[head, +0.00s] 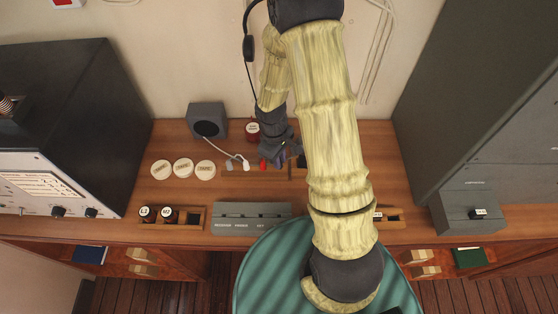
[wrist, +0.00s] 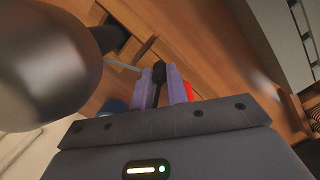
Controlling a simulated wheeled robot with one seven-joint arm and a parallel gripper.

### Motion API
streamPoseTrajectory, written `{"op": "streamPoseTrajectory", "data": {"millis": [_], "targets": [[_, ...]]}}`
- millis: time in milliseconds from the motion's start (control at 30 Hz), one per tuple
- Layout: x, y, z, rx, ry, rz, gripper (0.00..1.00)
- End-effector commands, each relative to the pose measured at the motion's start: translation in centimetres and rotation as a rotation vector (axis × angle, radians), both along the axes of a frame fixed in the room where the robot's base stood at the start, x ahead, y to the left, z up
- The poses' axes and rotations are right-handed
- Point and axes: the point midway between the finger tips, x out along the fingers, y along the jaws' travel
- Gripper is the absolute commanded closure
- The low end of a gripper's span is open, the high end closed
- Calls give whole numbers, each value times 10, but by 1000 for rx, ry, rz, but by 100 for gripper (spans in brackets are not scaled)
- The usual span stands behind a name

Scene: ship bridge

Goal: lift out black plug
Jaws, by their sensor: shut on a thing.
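My gripper (head: 281,160) is low over the wooden desk, just behind the grey labelled panel. In the wrist view its purple fingers (wrist: 160,72) are closed on a slim black piece with a rounded head, which looks like the black plug (wrist: 158,77). Whether the plug's lower end is clear of the desk cannot be told. In the head view the arm and fingers hide it. A red plug (head: 263,165) is close to the left of the fingers; red also shows beside them in the wrist view (wrist: 188,91). Two pale plugs (head: 238,164) lie farther left.
The grey panel (head: 250,217) and a wooden rack (head: 188,217) with dark cylinders line the front. A large dark round shape (wrist: 45,65) blocks the wrist view's left.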

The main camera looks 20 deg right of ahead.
Motion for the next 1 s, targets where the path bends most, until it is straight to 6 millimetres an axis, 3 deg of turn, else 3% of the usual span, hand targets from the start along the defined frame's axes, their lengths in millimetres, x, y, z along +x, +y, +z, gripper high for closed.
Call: {"op": "streamPoseTrajectory", "data": {"millis": [500,667,1000], "targets": [[0,-1,79,-1,-3,-2,100],[0,0,89,0,0,0,100],[0,0,90,0,1,0,100]]}}
